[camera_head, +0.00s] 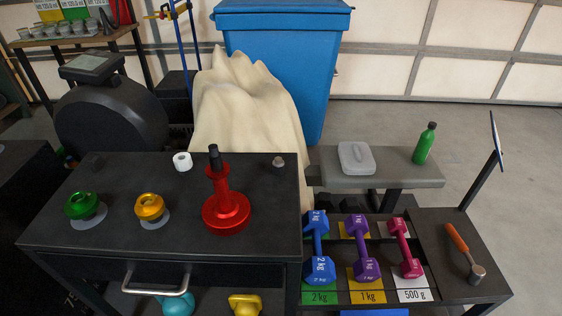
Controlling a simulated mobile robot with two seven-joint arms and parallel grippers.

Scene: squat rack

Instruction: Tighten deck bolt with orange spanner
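The orange-handled tool (457,239) lies on the dark stand at the right, with its round metal head toward the front; it looks like the orange spanner. A small grey stub (278,163) stands at the back right of the black table (120,235); I cannot tell whether it is the deck bolt. A red flanged piece (226,211) with a black upright top stands on the table. A green knob (84,206) and a gold knob (149,207) sit on grey discs at the left. Neither of my grippers is in view.
Blue (319,268), purple (365,268) and magenta (410,266) dumbbells lie in a labelled rack left of the orange tool. A white tape roll (182,161) is on the table. A bench (400,176) holds a green bottle (425,144) and clear box (356,158).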

